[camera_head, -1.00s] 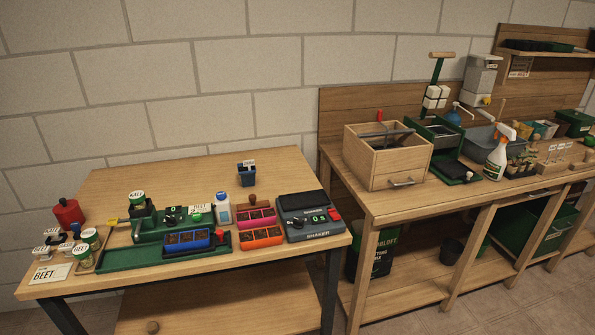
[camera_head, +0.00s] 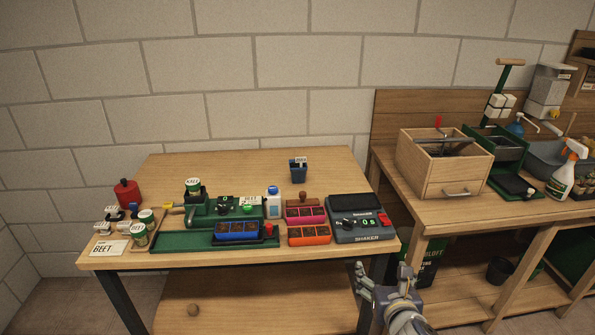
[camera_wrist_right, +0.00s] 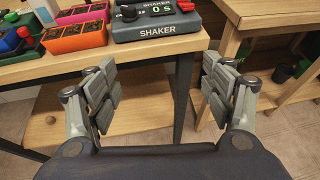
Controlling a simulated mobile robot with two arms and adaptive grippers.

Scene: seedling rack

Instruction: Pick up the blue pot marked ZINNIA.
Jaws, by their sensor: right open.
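A small blue pot (camera_head: 299,172) with a white label stands upright at the back right of the left wooden table (camera_head: 245,165). The label's word is too small to read. My right gripper (camera_head: 382,272) is low at the front, beyond the table's right front corner and well apart from the pot. In the right wrist view my right gripper (camera_wrist_right: 160,95) has its fingers wide apart with nothing between them. The blue pot is not in the right wrist view. My left gripper is not in view.
The shaker (camera_head: 361,219) stands at the table's right edge, in front of the pot's right side. Seed blocks (camera_head: 309,235), a white bottle (camera_head: 273,203) and a green tray (camera_head: 180,241) fill the front. The back of the table is mostly bare. A second bench (camera_head: 460,212) adjoins at right.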

